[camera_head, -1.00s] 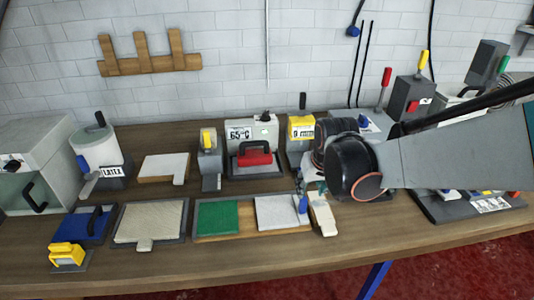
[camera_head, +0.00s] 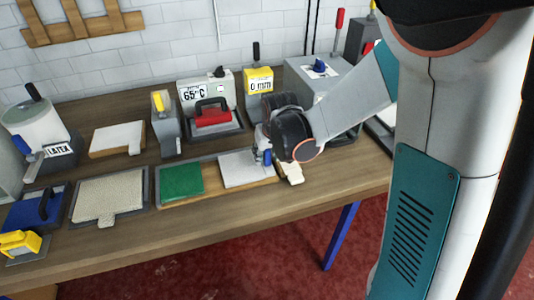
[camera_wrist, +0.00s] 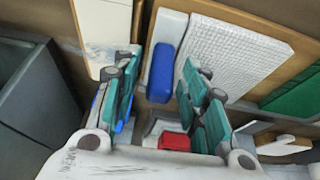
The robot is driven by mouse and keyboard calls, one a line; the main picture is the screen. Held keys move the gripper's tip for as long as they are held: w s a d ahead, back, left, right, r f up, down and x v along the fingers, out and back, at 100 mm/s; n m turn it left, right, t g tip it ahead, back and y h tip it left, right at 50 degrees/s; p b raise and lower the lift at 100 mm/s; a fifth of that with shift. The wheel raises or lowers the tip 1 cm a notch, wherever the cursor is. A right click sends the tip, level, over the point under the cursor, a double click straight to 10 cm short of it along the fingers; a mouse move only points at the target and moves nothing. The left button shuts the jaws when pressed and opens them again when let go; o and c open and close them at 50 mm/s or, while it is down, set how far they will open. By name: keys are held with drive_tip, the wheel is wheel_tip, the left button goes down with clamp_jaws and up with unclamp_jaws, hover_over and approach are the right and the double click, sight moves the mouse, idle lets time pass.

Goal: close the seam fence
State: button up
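The seam fence appears to be the pale bar (camera_wrist: 168,28) with an upright blue handle (camera_wrist: 161,73), along one edge of the white textured pad (camera_wrist: 228,58). In the head view the blue handle (camera_head: 268,158) stands at the right end of the white pad (camera_head: 245,168). My gripper (camera_wrist: 160,70) has its teal fingers apart, one on either side of the blue handle in the wrist view. A narrow gap seems to show beside the handle; touch is not clear. In the head view my gripper (camera_head: 263,143) is partly hidden behind my wrist.
A green pad (camera_head: 181,179) shares the wooden board with the white pad. A beige piece (camera_head: 292,172) lies right of it. Behind stand a 65°C unit with a red handle (camera_head: 213,112) and a yellow-topped unit (camera_head: 258,80). The table's front edge is near.

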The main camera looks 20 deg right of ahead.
clamp_jaws()
drive_tip(key=a, duration=0.6)
drive_tip(key=shift+a, duration=0.1)
unclamp_jaws()
drive_tip(key=v, duration=1.2)
drive_tip(key=shift+s, duration=0.15)
